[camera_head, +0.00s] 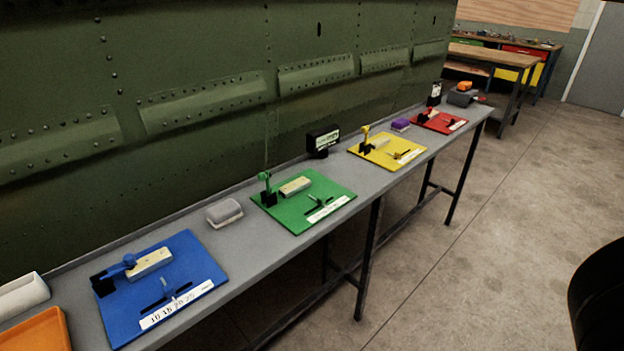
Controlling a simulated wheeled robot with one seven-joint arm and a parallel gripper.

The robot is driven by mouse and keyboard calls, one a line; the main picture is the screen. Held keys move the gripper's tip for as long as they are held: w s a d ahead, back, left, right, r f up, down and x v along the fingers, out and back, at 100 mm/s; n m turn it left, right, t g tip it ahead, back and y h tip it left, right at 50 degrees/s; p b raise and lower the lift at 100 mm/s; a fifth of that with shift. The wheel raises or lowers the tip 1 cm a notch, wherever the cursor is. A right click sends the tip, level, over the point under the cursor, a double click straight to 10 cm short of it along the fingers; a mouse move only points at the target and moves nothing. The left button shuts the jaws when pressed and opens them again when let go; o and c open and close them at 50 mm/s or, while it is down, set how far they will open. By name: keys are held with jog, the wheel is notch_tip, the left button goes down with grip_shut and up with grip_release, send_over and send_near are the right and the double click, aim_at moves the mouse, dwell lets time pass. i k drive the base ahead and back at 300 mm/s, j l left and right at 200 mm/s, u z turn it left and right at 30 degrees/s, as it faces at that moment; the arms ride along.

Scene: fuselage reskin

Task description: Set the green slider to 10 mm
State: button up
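The green board (287,221) lies on the grey bench in the middle of the picture. Its slider (318,203) is a small dark piece on a slot near the front edge, beside a white scale label (328,209). The scale's numbers are too small to read, so I cannot tell the slider's setting. A green-handled clamp (265,181) stands at the board's back left, near a pale block (295,186). My gripper is not in view.
Blue (195,255), yellow (383,162) and red (452,125) boards share the narrow bench (262,247). A grey block (224,212) lies between blue and green. A black display box (322,139) stands behind. The green fuselage wall (200,60) backs the bench. Open floor (480,250) lies right.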

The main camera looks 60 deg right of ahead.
aim_at(321, 200)
jog(key=z, duration=0.95)
